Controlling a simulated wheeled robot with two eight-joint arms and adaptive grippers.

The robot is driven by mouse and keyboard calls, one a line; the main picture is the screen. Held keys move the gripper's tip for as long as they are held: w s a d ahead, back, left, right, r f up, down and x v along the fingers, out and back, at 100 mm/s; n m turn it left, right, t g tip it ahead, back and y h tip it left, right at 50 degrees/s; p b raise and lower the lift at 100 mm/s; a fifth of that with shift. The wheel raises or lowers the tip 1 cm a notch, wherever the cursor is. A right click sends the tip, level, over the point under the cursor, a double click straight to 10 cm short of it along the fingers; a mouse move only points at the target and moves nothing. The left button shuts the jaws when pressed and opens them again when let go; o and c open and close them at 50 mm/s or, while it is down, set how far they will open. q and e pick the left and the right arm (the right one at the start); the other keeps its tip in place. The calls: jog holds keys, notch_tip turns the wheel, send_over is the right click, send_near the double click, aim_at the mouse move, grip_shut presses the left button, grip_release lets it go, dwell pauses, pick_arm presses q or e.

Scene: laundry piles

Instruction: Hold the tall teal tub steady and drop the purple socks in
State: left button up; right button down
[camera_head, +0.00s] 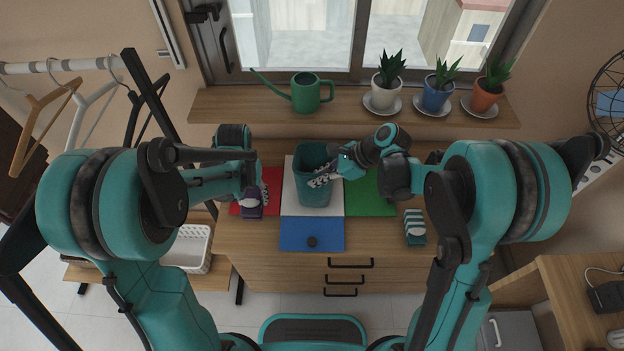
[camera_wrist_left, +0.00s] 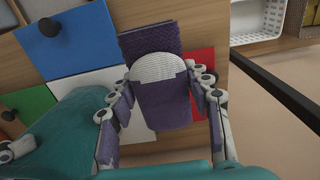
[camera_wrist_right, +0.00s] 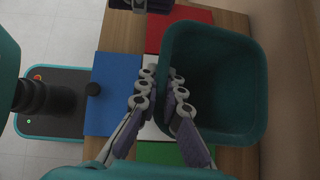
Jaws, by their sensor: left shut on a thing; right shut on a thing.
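The tall teal tub (camera_head: 312,158) stands upright on the white panel, and its inside looks dark and empty in the right wrist view (camera_wrist_right: 222,80). My right gripper (camera_head: 322,177) is shut on the tub's near wall, one finger inside and one outside in the right wrist view (camera_wrist_right: 165,85). My left gripper (camera_head: 258,193) is shut on the purple socks (camera_head: 250,209), a folded bundle with a pale grey patch in the left wrist view (camera_wrist_left: 160,40). The socks are left of the tub, over the red panel, apart from the tub. I cannot tell their height above it.
Red (camera_head: 240,208), white (camera_head: 298,208), green (camera_head: 372,200) and blue (camera_head: 290,232) panels lie on the wooden top. A dark round knob (camera_head: 312,241) sits on the blue one. Teal striped socks (camera_head: 414,228) lie at right. A shelf (camera_head: 345,107) behind holds a watering can (camera_head: 305,93) and plants.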

pick_arm(q)
jog(key=shift+w, duration=0.1)
jog(key=w+d+r+n+t, duration=0.1)
jog(key=w+d+r+t, duration=0.3)
jog(key=w+r+t, duration=0.15)
notch_tip(320, 180, up, 11)
jog(key=m+t+h, duration=0.4)
jog(key=t, duration=0.4)
send_over(310, 148)
jog(key=s, duration=0.4)
jog(key=shift+s+d+f, duration=0.1)
jog(key=shift+f, duration=1.6)
jog(key=shift+s+f, duration=0.1)
jog(key=shift+f, duration=1.55)
jog(key=o, duration=1.2)
